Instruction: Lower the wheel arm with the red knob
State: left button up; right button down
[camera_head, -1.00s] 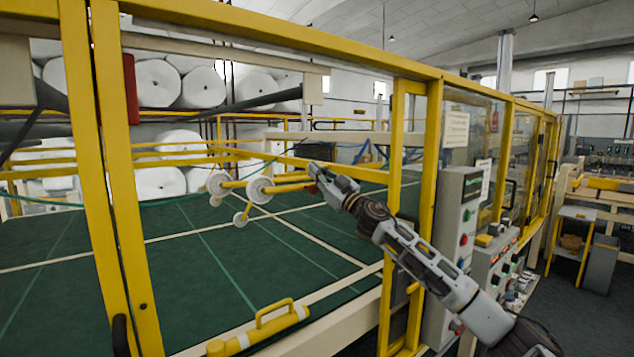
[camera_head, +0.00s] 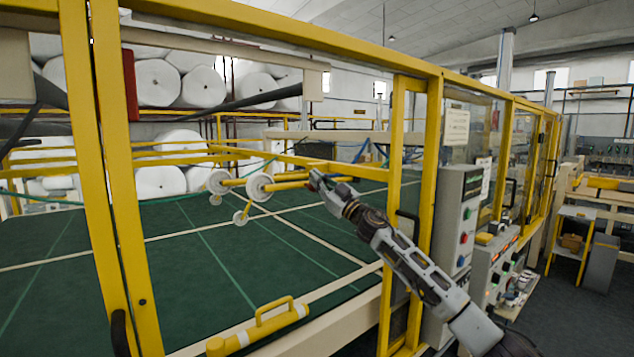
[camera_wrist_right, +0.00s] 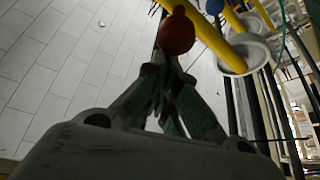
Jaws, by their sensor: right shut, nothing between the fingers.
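The wheel arm (camera_head: 288,185) is a yellow bar with white wheels (camera_head: 260,187), reaching over the green bed. In the right wrist view, its red knob (camera_wrist_right: 176,33) is just beyond my right gripper's fingertips (camera_wrist_right: 172,62), with the yellow bar (camera_wrist_right: 210,20) and a white wheel (camera_wrist_right: 243,55) behind it to the right. In the head view, my right gripper (camera_head: 315,177) is at the bar's right end and largely covers the knob. The fingers are shut and empty. Whether they touch the knob cannot be told. My left gripper is out of view.
A yellow guard frame (camera_head: 433,150) surrounds the green bed (camera_head: 190,270), and my right arm passes through its opening. A control box (camera_head: 458,215) with buttons stands right of it. A yellow handled bar (camera_head: 262,328) lies along the near edge. White rolls (camera_head: 158,84) are behind.

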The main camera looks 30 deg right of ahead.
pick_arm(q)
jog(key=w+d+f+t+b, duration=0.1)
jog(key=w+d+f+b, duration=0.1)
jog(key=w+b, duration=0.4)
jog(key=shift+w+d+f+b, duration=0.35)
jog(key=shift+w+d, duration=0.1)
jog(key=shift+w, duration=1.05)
pick_arm(e)
jog(key=d+f+n+g+y, duration=0.2)
jog(key=f+n, duration=0.4)
jog(key=f, duration=0.4)
jog(key=d+f+n+g+y, duration=0.2)
jog(key=f+n, duration=0.4)
jog(key=f, duration=0.4)
jog(key=shift+w+d+n+g+y, duration=0.2)
jog(key=shift+d+n+g+y, duration=0.15)
jog(key=shift+d+g, duration=0.4)
jog(key=shift+a+r, duration=0.1)
jog(key=shift+r, duration=0.15)
notch_tip(320, 180, up, 10)
jog(key=shift+f, duration=0.25)
